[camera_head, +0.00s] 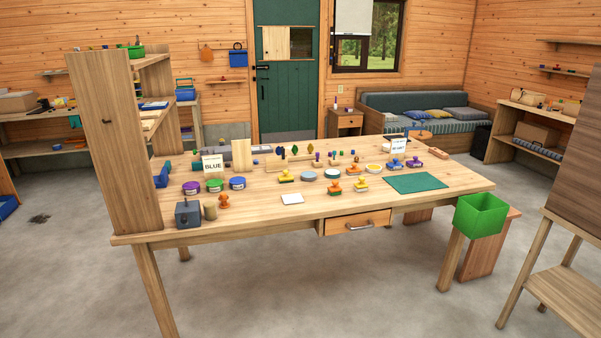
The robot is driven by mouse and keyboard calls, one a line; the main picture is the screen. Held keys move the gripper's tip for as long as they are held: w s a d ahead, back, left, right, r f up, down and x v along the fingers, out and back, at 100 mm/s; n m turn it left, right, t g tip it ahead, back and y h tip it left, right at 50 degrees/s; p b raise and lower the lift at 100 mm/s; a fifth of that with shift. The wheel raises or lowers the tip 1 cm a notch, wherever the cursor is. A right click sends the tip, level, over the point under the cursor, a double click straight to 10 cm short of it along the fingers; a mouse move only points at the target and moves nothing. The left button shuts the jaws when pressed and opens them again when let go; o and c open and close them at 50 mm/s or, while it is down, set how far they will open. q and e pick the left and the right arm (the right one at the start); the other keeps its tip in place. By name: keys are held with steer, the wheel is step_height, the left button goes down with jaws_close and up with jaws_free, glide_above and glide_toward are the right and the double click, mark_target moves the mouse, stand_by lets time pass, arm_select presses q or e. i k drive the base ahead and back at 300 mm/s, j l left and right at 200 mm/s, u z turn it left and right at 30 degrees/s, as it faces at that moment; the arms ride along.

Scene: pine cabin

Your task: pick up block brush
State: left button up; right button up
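I cannot pick out a block brush for certain at this distance. The wooden worktable (330,208) carries many small items. At its front left stand a dark grey box with a knob (188,214), a short olive-brown cylinder (210,211) and a small orange-brown knobbed piece (223,201). Several stamp-like pieces with yellow or orange handles stand in the middle, one of them a yellow-handled piece (286,176). A small tan piece (439,153) lies near the back right edge. Neither of my grippers is in view.
A green bin (480,214) is at the right front corner. The concrete floor in front (300,290) is clear.

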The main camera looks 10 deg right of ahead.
mark_target(336, 190)
steer(key=i+l+z, duration=0.1)
steer(key=i+z, duration=0.3)
steer(key=i, duration=0.2)
steer(key=i+j+z, duration=0.1)
steer(key=i+z, duration=0.25)
steer(key=i, duration=0.25)
steer(key=i+l+u, duration=0.15)
steer(key=i+l, duration=0.15)
steer(key=i, duration=0.2)
steer(key=i+l+u, duration=0.15)
steer(key=i+l, duration=0.2)
steer(key=i, duration=0.15)
steer(key=i+l+u, duration=0.3)
steer(key=l, duration=0.25)
steer(key=i+l+u, duration=0.15)
steer(key=l, duration=0.15)
